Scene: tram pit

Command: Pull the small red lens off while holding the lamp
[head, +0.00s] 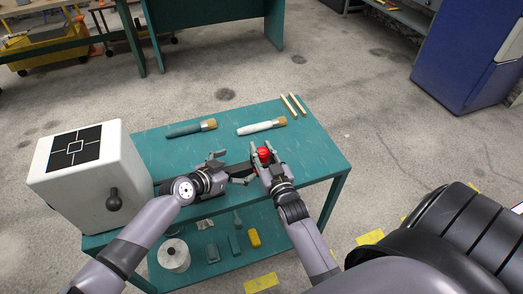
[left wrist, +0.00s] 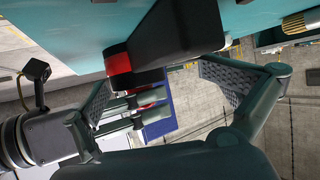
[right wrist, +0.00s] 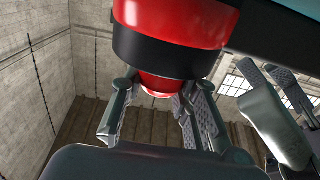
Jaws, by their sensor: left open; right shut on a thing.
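The lamp is a dark body with red parts. In the right wrist view its wide red part (right wrist: 185,18) and black band (right wrist: 155,52) fill the top, and the small red lens (right wrist: 160,85) shows below, between the fingers. My right gripper (head: 264,155) is shut on the small red lens; the exact contact is partly hidden. My left gripper (head: 237,172) is open, just left of my right gripper. In the left wrist view the black body (left wrist: 180,35) with a red patch (left wrist: 118,63) lies in front of the open, empty fingers.
Two brushes (head: 192,128) (head: 262,126) and two pale sticks (head: 293,103) lie on the teal table (head: 320,150). A white box (head: 75,180) stands at its left end. The lower shelf (head: 225,262) holds a spool (head: 173,255) and small blocks. The table's right end is clear.

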